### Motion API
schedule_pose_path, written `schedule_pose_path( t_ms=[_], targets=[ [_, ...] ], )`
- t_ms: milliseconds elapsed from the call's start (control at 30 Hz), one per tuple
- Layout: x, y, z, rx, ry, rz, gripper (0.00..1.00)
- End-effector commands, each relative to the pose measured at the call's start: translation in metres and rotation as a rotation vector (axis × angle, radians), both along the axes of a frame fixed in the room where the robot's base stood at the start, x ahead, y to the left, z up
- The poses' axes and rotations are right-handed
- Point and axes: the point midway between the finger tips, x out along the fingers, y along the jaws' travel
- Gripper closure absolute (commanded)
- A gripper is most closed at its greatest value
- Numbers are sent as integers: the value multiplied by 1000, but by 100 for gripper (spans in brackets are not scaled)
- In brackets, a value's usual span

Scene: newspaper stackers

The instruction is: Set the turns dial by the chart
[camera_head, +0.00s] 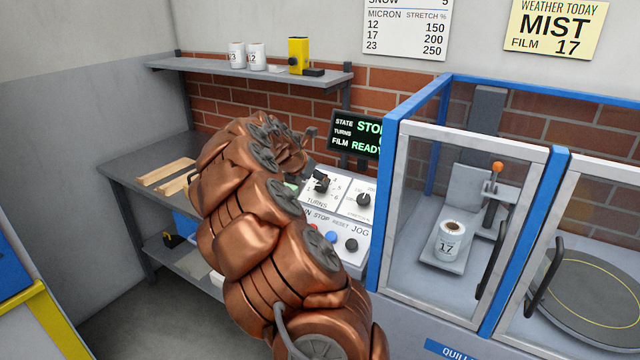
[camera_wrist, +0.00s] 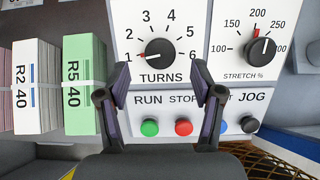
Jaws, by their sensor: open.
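The turns dial (camera_wrist: 160,52) is a black knob on a white panel with numbers 1 to 6; its white mark points left, toward 1. In the head view the dial (camera_head: 320,183) shows just right of my arm. My gripper (camera_wrist: 161,72) is open and empty, its fingers either side of and below the knob, apart from it. The wall chart (camera_head: 405,30) is cut off at the top; its lowest weather row reads SNOW 5. The weather card (camera_head: 555,27) reads MIST, FILM 17.
The stretch dial (camera_wrist: 262,50) is right of the turns dial, its red mark near 200. Green (camera_wrist: 149,127), red (camera_wrist: 183,127) and other buttons lie below. Bundles labelled R2 40 (camera_wrist: 37,85) and R5 40 (camera_wrist: 84,85) stand left. A blue-framed cabinet (camera_head: 392,200) stands close right.

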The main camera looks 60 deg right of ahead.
Motion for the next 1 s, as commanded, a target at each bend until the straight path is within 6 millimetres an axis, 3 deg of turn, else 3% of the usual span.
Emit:
schedule_pose_path(
  t_ms=[333, 833, 1000],
  targets=[
    [1, -29, -28, 2, -1, -2, 34],
    [1, -35, -35, 1, -1, -1, 34],
    [1, -35, -36, 1, -1, -1, 52]
  ],
)
